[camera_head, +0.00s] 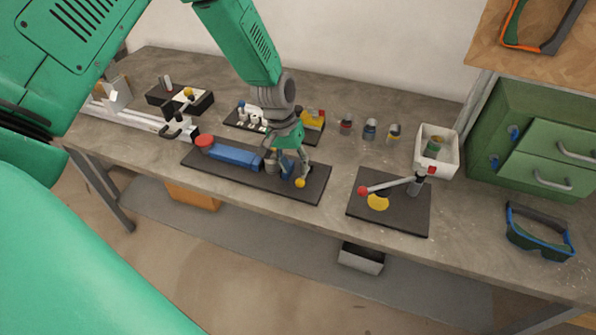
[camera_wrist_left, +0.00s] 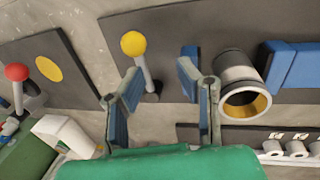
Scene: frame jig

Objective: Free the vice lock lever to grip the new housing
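The vice sits on a black base plate (camera_head: 312,190), with a blue body (camera_head: 236,157) and a red knob (camera_head: 205,141). Its lock lever ends in a yellow ball (camera_head: 300,183), also seen at upper left centre in the left wrist view (camera_wrist_left: 133,44). The grey housing (camera_head: 271,163) with a yellowish inside stands between the blue jaws; in the left wrist view the housing (camera_wrist_left: 240,82) is right of my fingers. My left gripper (camera_head: 292,158) is open and empty above the lever side of the vice. The lever stem appears beside the left-hand fingertip; contact cannot be told. My right gripper is out of view.
A second black plate (camera_head: 405,216) with a red-tipped lever and yellow disc lies to the right. Behind it stand a white bin (camera_head: 436,151) and several small cylinders (camera_head: 369,129). Goggles (camera_head: 540,232) lie beside green drawers (camera_head: 545,160). Bare bench (camera_head: 335,150) separates the plates.

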